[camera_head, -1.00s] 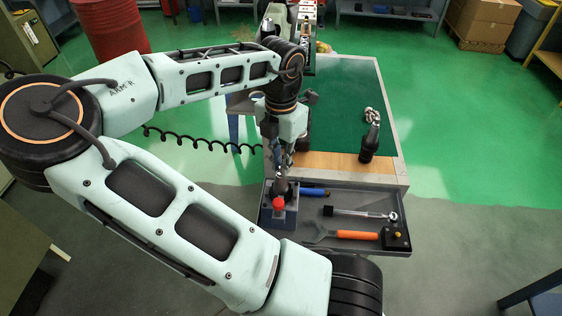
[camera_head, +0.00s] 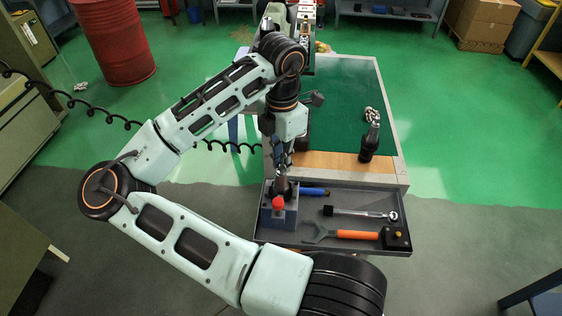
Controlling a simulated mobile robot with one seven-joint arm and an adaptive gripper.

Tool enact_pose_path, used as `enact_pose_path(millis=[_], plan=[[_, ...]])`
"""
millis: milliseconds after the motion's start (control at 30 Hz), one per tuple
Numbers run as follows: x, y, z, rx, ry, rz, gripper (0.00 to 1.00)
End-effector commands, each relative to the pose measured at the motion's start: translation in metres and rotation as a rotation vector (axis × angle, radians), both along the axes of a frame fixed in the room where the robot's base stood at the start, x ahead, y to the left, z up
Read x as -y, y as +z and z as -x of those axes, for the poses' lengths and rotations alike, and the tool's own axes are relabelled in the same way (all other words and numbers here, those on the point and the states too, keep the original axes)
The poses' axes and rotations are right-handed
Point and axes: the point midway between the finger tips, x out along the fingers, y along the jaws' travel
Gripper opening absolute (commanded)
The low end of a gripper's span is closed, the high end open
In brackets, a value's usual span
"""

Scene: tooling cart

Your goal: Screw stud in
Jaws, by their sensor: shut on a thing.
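My gripper (camera_head: 282,166) points straight down over the left end of the tray at the front of the cart. It is shut on a grey upright piece, which I take to be the stud (camera_head: 281,186). The stud stands at the top of a blue-grey block fixture (camera_head: 290,213) with a red knob (camera_head: 278,202) on its front. The fingertips and the stud are small and partly hidden, so the thread and its depth in the block cannot be told.
The dark tray (camera_head: 320,241) holds a blue-handled tool (camera_head: 314,191), a ratchet (camera_head: 360,213), an orange-handled wrench (camera_head: 355,234) and a black box with a yellow button (camera_head: 397,238). A dark upright tool (camera_head: 369,145) stands on the wooden strip (camera_head: 334,161). The green worktop (camera_head: 345,100) is largely clear.

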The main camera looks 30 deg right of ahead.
Motion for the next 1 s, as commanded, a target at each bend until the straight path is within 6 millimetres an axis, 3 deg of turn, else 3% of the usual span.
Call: enact_pose_path(millis=[467,500,667,1000], plan=[[-0.0025,-0.001,-0.0008,-0.003,-0.015,0.002,0.0],[-0.0026,-0.0011,-0.0008,-0.003,-0.015,0.001,0.14],[-0.0026,-0.0013,-0.0007,-0.003,-0.015,0.001,0.32],[-0.0031,-0.0019,-0.0011,-0.001,0.019,-0.002,0.32]])
